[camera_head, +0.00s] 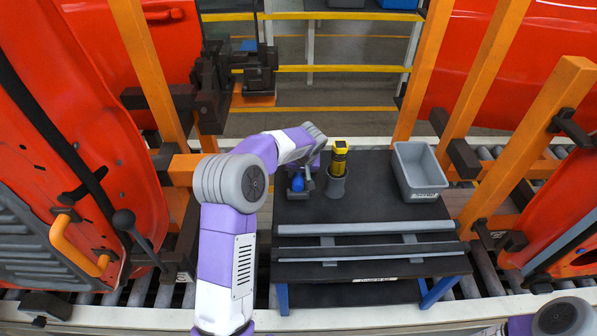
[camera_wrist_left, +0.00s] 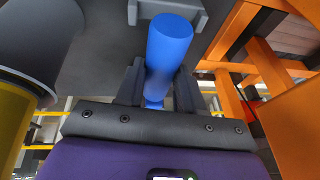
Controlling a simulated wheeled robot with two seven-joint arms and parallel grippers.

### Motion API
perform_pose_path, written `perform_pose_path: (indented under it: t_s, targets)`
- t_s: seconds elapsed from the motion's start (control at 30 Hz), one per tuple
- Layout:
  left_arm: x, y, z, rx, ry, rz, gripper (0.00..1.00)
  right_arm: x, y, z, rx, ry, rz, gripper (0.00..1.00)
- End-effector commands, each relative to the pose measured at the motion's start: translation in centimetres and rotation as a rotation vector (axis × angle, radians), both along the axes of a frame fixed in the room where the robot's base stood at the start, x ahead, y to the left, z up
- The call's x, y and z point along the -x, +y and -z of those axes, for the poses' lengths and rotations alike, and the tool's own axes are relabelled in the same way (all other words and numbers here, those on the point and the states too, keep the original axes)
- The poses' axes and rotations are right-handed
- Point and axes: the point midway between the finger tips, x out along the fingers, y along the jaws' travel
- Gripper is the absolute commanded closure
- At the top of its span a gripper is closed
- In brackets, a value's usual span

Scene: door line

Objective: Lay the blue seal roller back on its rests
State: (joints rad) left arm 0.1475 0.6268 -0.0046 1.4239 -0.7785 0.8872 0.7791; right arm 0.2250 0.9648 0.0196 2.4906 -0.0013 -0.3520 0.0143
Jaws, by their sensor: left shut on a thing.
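The blue seal roller shows as a small blue patch in the head view (camera_head: 297,184), at the back left of the dark table (camera_head: 375,200). It fills the middle of the left wrist view (camera_wrist_left: 168,45) as a plain blue cylinder. My left gripper (camera_wrist_left: 158,88) is shut on it, with one dark finger on each side; it also shows in the head view (camera_head: 301,180). A light grey bracket with raised ends, which looks like a rest (camera_wrist_left: 200,14), lies by the roller's far end. I cannot tell whether they touch. The second rest is not clearly seen.
A yellow and black tool (camera_head: 339,150) stands in a grey cup (camera_head: 335,186) close right of my left gripper. A grey bin (camera_head: 420,172) stands at the table's back right. Long grey rails (camera_head: 365,228) cross the front. Orange posts and red doors flank the table.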

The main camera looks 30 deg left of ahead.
Motion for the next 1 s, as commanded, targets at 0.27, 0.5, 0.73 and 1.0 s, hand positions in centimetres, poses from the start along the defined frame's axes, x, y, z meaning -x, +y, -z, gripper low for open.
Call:
perform_pose_path:
  t_s: [0.27, 0.5, 0.73, 1.0]
  targets:
    - [-0.02, 0.01, 0.40, 0.001, -0.002, 0.000, 1.00, -0.02, 0.00, 0.39, 0.000, -0.001, 0.000, 1.00]
    - [-0.01, 0.01, 0.37, 0.000, -0.002, 0.000, 1.00, -0.02, 0.00, 0.42, 0.000, -0.001, 0.000, 1.00]
    - [0.14, -0.08, 0.41, -0.001, -0.002, -0.002, 1.00, -0.02, 0.00, 0.88, 0.000, -0.001, 0.000, 1.00]
    - [0.15, -0.09, 0.34, 0.000, -0.001, -0.001, 0.54, -0.02, 0.00, 0.84, 0.000, 0.000, 0.000, 1.00]
